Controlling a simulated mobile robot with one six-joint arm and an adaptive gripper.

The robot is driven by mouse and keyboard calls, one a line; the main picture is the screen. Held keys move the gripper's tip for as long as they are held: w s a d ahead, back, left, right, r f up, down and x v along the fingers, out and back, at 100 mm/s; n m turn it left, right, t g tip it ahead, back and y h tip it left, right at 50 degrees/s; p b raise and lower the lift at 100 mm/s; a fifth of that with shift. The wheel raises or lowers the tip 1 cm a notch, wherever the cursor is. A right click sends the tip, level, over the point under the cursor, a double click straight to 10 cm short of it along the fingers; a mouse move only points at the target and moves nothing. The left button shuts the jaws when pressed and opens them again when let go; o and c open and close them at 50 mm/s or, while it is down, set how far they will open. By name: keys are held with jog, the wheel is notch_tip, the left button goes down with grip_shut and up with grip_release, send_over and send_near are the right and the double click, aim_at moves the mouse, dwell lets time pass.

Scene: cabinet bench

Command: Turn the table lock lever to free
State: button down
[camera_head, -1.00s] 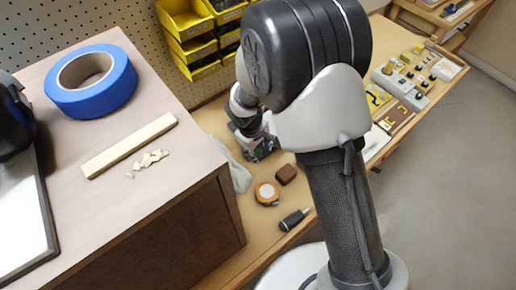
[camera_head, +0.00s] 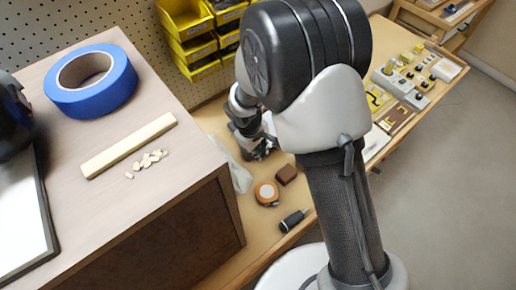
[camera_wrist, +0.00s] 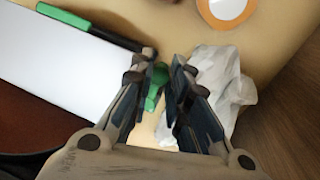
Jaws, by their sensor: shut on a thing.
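My gripper (camera_wrist: 158,72) is shut on a small green piece (camera_wrist: 155,88), seen between its fingers in the wrist view. I cannot tell whether this piece is the table lock lever; no lever is clearly recognisable in either view. In the head view my gripper (camera_head: 262,150) is low over the bench, beside a crumpled whitish cloth (camera_head: 240,176), and my arm partly hides it. The cloth shows right of the fingers in the wrist view (camera_wrist: 218,75).
A round orange-and-white item (camera_head: 266,193), a brown block (camera_head: 286,174) and a dark handle-like tool (camera_head: 293,220) lie on the bench nearby. A wooden cabinet (camera_head: 190,225) bounds the left, with blue tape (camera_head: 112,92) on top. Yellow bins (camera_head: 185,42) stand behind.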

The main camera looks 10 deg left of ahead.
jog(key=shift+a, duration=0.1)
jog(key=shift+s+a+m+g+h+b, duration=0.2)
jog(key=shift+a+m+b, duration=0.5)
jog(key=shift+m, duration=1.05)
jog(key=shift+s+a+m+g+h+b, duration=0.15)
jog(key=shift+s+a+m+g+b, duration=0.2)
jog(key=shift+a+m, duration=1)
jog(key=shift+s+a+m+g+h+b, duration=0.25)
jog(key=shift+m+b, duration=0.4)
jog(key=shift+m, duration=1.55)
jog(key=shift+w+a, duration=0.15)
jog(key=c, duration=1.5)
grip_release()
jog(key=v, duration=1.2)
jog(key=shift+r, duration=0.1)
